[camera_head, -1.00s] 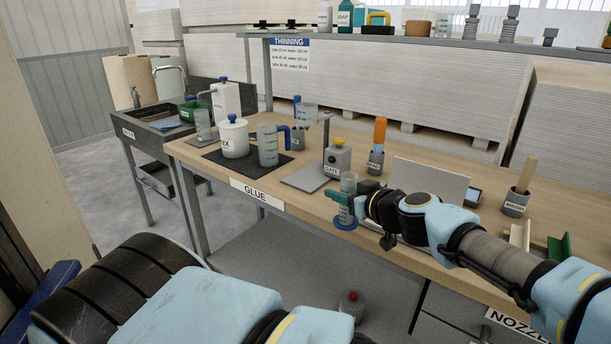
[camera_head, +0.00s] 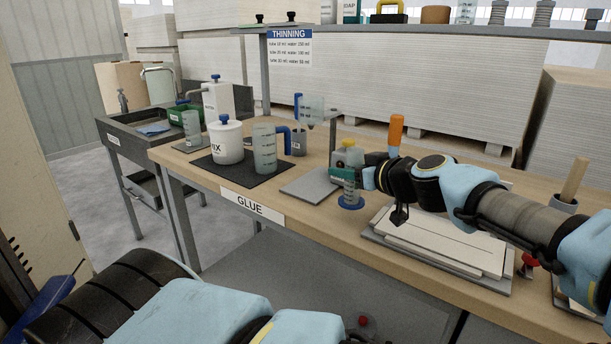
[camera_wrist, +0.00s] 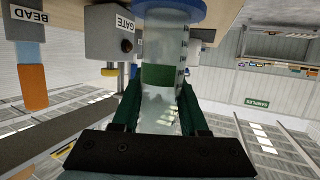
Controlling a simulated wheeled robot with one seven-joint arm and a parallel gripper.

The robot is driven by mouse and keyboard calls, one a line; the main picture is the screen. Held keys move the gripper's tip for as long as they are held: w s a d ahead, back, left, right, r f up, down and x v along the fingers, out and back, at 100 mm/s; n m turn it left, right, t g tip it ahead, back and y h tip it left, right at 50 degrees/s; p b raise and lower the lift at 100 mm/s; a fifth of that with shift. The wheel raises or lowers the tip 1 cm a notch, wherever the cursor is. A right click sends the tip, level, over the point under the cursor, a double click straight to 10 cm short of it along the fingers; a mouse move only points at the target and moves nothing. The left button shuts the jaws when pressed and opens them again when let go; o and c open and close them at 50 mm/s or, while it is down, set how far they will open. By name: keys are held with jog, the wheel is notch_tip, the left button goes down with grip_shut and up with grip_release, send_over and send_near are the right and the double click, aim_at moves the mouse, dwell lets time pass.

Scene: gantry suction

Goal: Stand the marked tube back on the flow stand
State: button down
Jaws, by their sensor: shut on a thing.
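The clear graduated tube (camera_head: 350,188) has a blue round base (camera_head: 351,203) and is upright near the table's front edge. I cannot tell whether its base touches the wood. My gripper (camera_head: 345,174) is shut around the tube's body from the right. In the wrist view, the inverted tube (camera_wrist: 163,48) sits between my green fingers (camera_wrist: 157,100), with a green band across it. A grey plate (camera_head: 306,188) lies just left of the tube; a post rises near its back, with a clear cup (camera_head: 312,108) beside it. I cannot tell whether these form the flow stand.
The GATE box (camera_wrist: 110,35) with a yellow knob stands close behind the tube. A white mixing pot (camera_head: 226,143) and a blue-handled jug (camera_head: 264,150) stand on a dark mat to the left. Stacked white sheets (camera_head: 440,240) lie to the right, below my arm.

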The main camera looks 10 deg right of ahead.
jog(key=shift+a+r+p+x, duration=0.1)
jog(key=shift+r+p+x, duration=0.15)
jog(key=shift+x, duration=2.55)
jog(key=shift+a+r+p+x, duration=0.1)
jog(key=shift+r+p+x, duration=0.15)
jog(key=shift+x, duration=2.55)
jog(key=shift+a+r+p+x, duration=0.15)
jog(key=shift+r+x, duration=0.1)
jog(key=shift+x, duration=2.55)
jog(key=shift+w, duration=0.1)
jog(key=shift+c, duration=2.2)
grip_release()
jog(key=b+v, duration=0.2)
jog(key=v, duration=1)
jog(key=shift+b, duration=0.3)
